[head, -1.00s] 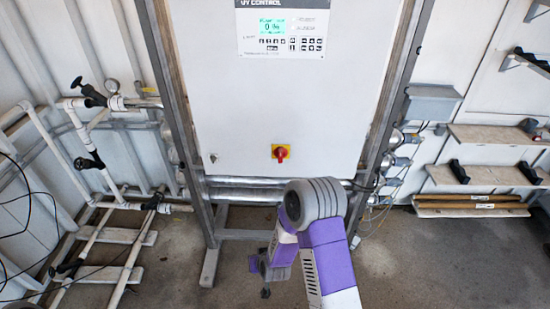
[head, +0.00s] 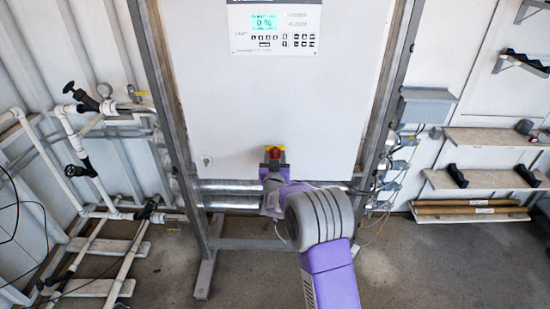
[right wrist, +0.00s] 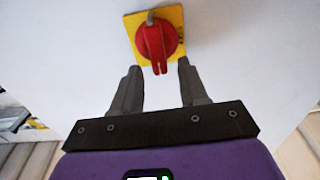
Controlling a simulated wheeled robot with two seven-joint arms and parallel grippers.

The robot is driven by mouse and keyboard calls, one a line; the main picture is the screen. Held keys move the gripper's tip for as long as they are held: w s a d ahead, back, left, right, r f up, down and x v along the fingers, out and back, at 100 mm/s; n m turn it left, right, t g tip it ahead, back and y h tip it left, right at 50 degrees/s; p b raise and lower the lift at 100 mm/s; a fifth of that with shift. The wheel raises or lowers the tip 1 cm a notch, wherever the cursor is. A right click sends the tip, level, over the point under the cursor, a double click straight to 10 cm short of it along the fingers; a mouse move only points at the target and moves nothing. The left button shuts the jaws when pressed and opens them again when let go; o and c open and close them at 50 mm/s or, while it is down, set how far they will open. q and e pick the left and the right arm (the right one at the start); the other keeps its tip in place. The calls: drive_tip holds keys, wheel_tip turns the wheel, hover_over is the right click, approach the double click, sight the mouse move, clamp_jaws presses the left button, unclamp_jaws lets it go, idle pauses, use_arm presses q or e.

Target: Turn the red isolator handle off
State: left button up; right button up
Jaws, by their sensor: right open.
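The red isolator handle (head: 274,153) sits on a yellow plate low on the front of the white cabinet (head: 280,100). In the right wrist view the red handle (right wrist: 156,40) is a round knob with its grip bar pointing down, on the yellow plate (right wrist: 133,22). My right gripper (right wrist: 159,68) is open, with its two dark fingers apart. In the head view my right wrist and forearm hide most of the gripper. My left gripper is not in view.
A control panel with a lit display (head: 272,28) is at the cabinet's top. Metal frame posts flank the cabinet, and horizontal pipes (head: 228,203) run below it. White pipework with black valves (head: 77,170) stands at left. Shelves (head: 490,178) are at right.

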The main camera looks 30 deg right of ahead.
drive_tip(key=shift+w+d, duration=0.25)
drive_tip(key=shift+w, duration=0.2)
clamp_jaws()
